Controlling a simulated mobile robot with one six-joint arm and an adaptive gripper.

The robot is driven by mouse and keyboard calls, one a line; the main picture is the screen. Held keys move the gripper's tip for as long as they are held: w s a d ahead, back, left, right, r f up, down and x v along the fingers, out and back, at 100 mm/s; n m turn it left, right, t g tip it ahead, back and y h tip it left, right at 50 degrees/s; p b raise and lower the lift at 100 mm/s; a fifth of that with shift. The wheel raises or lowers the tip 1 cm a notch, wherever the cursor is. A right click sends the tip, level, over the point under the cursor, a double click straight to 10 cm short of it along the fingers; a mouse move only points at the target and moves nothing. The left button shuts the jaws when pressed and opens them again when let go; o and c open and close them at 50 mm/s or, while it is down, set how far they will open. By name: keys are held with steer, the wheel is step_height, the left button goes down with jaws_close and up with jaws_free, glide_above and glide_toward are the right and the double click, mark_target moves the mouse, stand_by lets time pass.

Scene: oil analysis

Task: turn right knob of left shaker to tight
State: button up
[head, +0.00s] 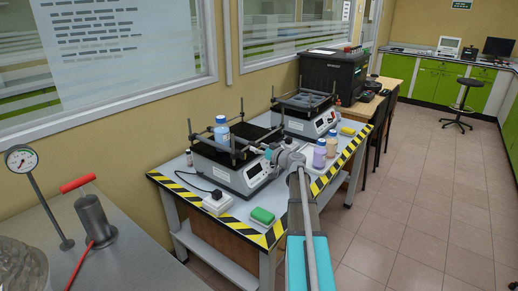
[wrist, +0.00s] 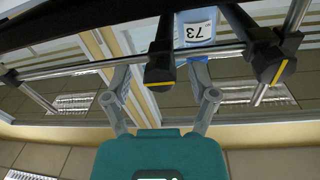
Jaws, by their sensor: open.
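The left shaker (head: 243,172) stands on the striped bench, with a rod frame on top and a blue-capped bottle (head: 221,130) in it. My gripper (head: 270,151) is at the right front corner of its frame. In the wrist view, my gripper (wrist: 161,88) is open, one finger on each side of a black knob (wrist: 160,68) with a yellow mark on its end. The knob sits on a metal rod; finger contact cannot be told. A second black knob (wrist: 268,62) is to the right in that view, near the bottle (wrist: 199,28).
A second shaker (head: 306,115) stands behind. Bottles (head: 320,153) are just right of my gripper. A green sponge (head: 262,215) and a power socket (head: 217,203) lie near the bench front.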

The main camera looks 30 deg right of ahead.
jaws_close()
steer(key=shift+m, duration=0.3)
steer(key=m, duration=0.3)
steer(key=shift+p, duration=0.35)
steer(key=m, duration=0.4)
steer(key=shift+m+g, duration=0.3)
steer(key=m, duration=0.4)
steer(key=shift+g+y+p, duration=0.3)
steer(key=shift+p, duration=0.1)
steer(key=m, duration=0.4)
steer(key=shift+m+y, duration=0.3)
